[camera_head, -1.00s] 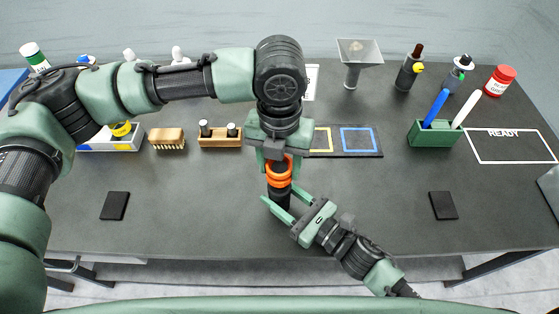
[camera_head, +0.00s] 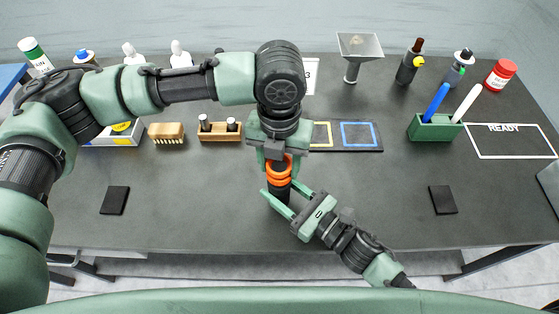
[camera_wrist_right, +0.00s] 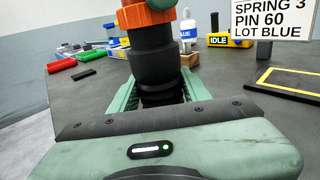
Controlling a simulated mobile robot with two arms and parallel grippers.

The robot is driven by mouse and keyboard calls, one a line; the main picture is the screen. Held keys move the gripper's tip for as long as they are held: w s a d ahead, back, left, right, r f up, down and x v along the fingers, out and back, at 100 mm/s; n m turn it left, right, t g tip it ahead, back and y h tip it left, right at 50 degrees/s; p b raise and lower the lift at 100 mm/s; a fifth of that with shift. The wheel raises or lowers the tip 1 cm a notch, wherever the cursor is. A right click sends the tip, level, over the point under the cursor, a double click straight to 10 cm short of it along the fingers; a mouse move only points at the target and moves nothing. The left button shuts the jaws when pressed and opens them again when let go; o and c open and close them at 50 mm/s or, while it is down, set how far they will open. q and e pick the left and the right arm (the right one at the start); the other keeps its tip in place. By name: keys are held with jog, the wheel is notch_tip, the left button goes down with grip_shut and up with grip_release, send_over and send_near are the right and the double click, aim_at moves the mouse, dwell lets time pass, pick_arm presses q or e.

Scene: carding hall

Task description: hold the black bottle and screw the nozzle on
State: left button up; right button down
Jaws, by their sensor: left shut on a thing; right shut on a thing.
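The black bottle (camera_head: 279,192) stands upright near the table's front middle. It also fills the middle of the right wrist view (camera_wrist_right: 152,55). My right gripper (camera_head: 284,200) comes in from the front right and is shut on the bottle's lower body, with one finger on each side. The orange nozzle (camera_head: 279,172) sits at the top of the bottle, in line with it; its orange collar (camera_wrist_right: 145,16) meets the black body in the right wrist view. My left gripper (camera_head: 276,154) points down from above and is shut on the nozzle, hiding its upper part.
A green holder (camera_head: 432,129) with a blue and a white pen stands right of centre. A tray with yellow and blue outlines (camera_head: 358,136) lies behind the bottle. A brush (camera_head: 167,133) and wooden block (camera_head: 220,132) stand left. The front table is mostly clear around two dark pads.

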pick_arm(q)
jog(key=shift+f, duration=0.6)
jog(key=m, duration=1.3)
jog(key=o, duration=1.3)
jog(key=shift+r, duration=0.15)
